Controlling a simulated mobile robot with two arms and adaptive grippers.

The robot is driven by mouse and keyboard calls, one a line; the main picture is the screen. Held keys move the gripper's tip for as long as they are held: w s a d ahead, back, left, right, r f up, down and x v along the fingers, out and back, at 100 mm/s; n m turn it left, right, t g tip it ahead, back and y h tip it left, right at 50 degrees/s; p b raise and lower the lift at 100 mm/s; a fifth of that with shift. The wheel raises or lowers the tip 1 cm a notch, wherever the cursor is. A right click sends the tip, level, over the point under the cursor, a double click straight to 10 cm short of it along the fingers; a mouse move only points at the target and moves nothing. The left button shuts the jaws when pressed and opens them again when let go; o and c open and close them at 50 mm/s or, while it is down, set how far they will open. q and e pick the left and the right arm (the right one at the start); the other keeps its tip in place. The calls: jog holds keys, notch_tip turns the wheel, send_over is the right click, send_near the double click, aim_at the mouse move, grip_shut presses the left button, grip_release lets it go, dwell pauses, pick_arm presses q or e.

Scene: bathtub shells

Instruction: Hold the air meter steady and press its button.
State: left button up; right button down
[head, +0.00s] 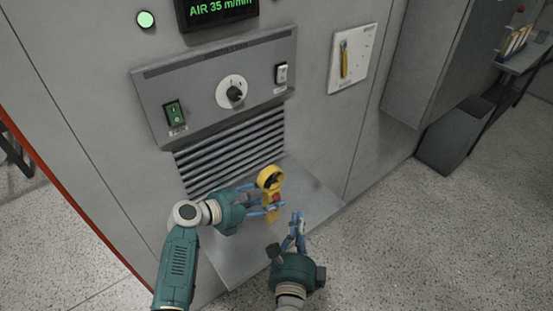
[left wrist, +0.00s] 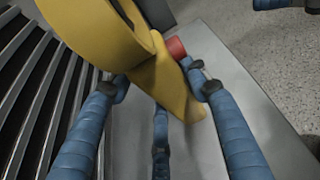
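The yellow air meter (head: 270,178) has a round fan head at the top and a narrow body below, upright over the metal shelf. A red button (head: 276,198) shows on its body, and also in the left wrist view (left wrist: 177,48). My left gripper (head: 270,196) has its blue fingers closed around the body; in the left wrist view the fingers (left wrist: 163,88) lie against the yellow body (left wrist: 165,82). My right gripper (head: 297,215) is lower right of the meter, apart from it, its fingers close together and pointing up, with nothing visible between them.
The metal shelf (head: 315,190) juts out below the slatted vent (head: 235,150). Above is a panel with a green switch (head: 174,113), a dial (head: 233,92) and a display (head: 218,10) reading AIR 35 m/min. Open speckled floor (head: 430,230) lies to the right.

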pick_arm(q)
jog(key=o, duration=0.3)
